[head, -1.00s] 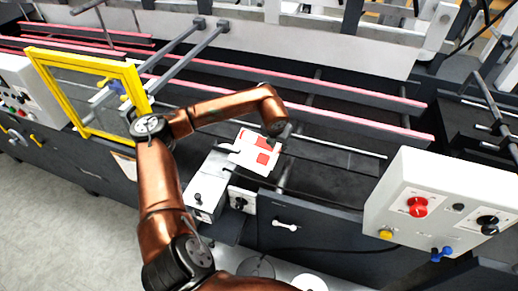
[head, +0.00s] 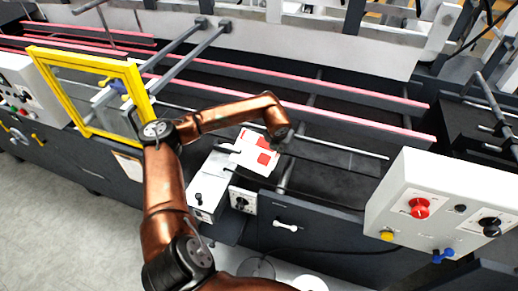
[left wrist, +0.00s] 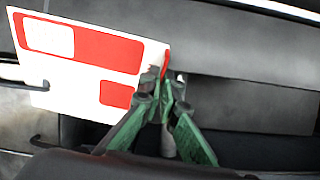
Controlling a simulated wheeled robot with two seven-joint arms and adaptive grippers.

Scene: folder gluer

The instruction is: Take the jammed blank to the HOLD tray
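The blank (head: 252,153) is a flat white piece with red panels, lying tilted over the machine's near side in the head view. In the left wrist view the blank (left wrist: 88,62) fills the upper left, its right edge at my fingertips. My left gripper (left wrist: 165,88) has its green fingers brought together on that edge, with a red sliver between the tips. In the head view my left gripper (head: 276,140) is at the blank's right edge, partly hidden by its wrist. My right gripper is out of view. I cannot make out a HOLD tray.
A yellow-framed guard (head: 90,95) stands at left. A white control box (head: 440,205) with red, yellow and black knobs is at right. Dark rails with pink belts (head: 300,95) run behind the blank. A grey box (head: 208,188) sits just below it.

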